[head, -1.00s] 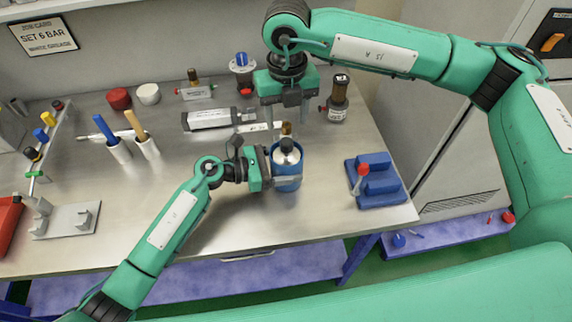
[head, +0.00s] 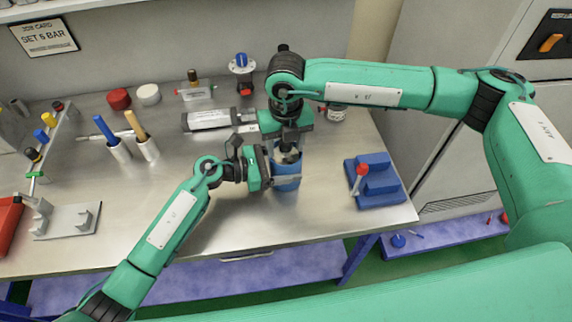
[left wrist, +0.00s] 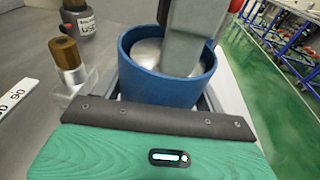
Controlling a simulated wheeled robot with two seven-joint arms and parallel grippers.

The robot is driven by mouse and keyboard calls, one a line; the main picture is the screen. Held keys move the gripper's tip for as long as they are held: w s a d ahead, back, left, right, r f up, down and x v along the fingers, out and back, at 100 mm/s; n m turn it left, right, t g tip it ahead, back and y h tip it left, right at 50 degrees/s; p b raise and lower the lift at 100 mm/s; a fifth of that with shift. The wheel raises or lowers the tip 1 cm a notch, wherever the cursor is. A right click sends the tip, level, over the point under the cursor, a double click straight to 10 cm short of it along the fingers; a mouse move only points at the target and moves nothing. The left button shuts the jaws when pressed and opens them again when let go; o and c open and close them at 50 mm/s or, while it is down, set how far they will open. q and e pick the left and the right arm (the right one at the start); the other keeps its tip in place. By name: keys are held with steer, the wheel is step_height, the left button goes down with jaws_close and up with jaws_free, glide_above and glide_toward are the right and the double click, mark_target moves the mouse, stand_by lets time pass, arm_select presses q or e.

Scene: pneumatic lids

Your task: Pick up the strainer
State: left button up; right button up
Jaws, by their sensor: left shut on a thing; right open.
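A blue cup (head: 287,184) stands upright on the metal bench, and it also shows in the left wrist view (left wrist: 172,85). My left gripper (head: 284,176) is shut on the cup from the left. A silver, round-topped part (left wrist: 150,54) sits inside the cup. My right gripper (head: 289,150) is directly above the cup, pointing down and open. Its grey finger (left wrist: 188,35) reaches into the cup beside the silver part and hides some of it. A brown-topped metal cylinder (left wrist: 68,58) stands behind the cup in a clear holder. I cannot tell which part is the strainer.
A dark jar (left wrist: 78,18) marked as used stands farther back. A blue stepped block (head: 376,186) with a red-knobbed lever is to the right. Red (head: 119,98) and white (head: 148,94) caps lie at the back.

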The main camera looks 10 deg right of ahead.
arm_select(q)
steer(key=shift+s+d+r, duration=0.15)
steer(key=shift+r, duration=0.15)
arm_select(e)
steer(key=shift+s+d+f, duration=0.1)
steer(key=shift+s+f, duration=0.05)
steer(key=shift+f, duration=0.4)
steer(key=c, duration=0.9)
arm_select(q)
steer(key=shift+s+d, duration=0.1)
arm_select(e)
jaws_close()
arm_select(q)
steer(key=shift+f, duration=0.1)
arm_select(e)
steer(key=shift+r, duration=0.2)
arm_select(q)
steer(key=shift+a+f, duration=0.25)
steer(key=shift+f, duration=0.1)
arm_select(e)
step_height(320, 180, up, 10)
steer(key=shift+r, duration=0.1)
arm_select(q)
steer(key=o, duration=0.9)
steer(key=shift+w, duration=0.2)
steer(key=shift+o, duration=0.6)
steer(key=shift+w+r, duration=0.1)
arm_select(e)
steer(key=shift+w, duration=0.25)
